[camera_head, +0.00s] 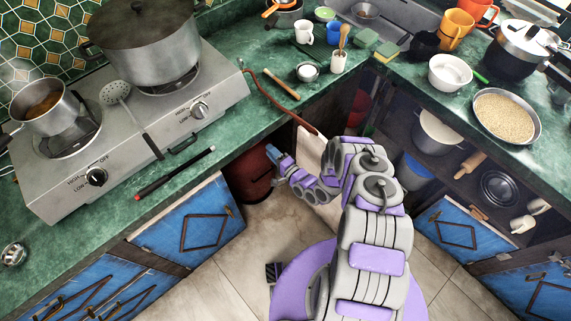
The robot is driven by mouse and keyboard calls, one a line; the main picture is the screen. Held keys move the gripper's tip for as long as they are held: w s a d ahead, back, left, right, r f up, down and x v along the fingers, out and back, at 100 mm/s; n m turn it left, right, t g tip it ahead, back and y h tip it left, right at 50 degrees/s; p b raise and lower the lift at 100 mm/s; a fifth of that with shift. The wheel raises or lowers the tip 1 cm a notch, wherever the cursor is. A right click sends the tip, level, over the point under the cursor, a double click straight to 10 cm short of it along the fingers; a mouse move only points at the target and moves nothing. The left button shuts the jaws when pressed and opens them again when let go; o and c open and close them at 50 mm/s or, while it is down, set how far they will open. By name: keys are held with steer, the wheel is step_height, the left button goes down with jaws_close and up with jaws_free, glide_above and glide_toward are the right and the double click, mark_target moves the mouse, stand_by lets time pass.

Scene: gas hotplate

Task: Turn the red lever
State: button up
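My arm reaches from the lower right toward the gap under the counter corner. My gripper (274,156) points left, beside a dark red rounded cylinder (249,180) under the counter; I cannot tell whether they touch. Its fingers are small and partly overlapped, so I cannot tell if they are open or shut. I cannot make out a red lever. A red hose (270,97) runs from the gas hotplate (215,80) over the counter edge toward the gap. The hotplate's two black-and-silver knobs (97,177) (200,109) face front.
A large pot (150,50) and a small saucepan (45,105) stand on the burners. A black stick with a red end (175,173) lies near the front edge of the green counter (220,147). Blue cabinet doors (195,222) and open shelves flank the tiled floor.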

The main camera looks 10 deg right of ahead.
steer(key=v, duration=0.9)
stand_by(0.3)
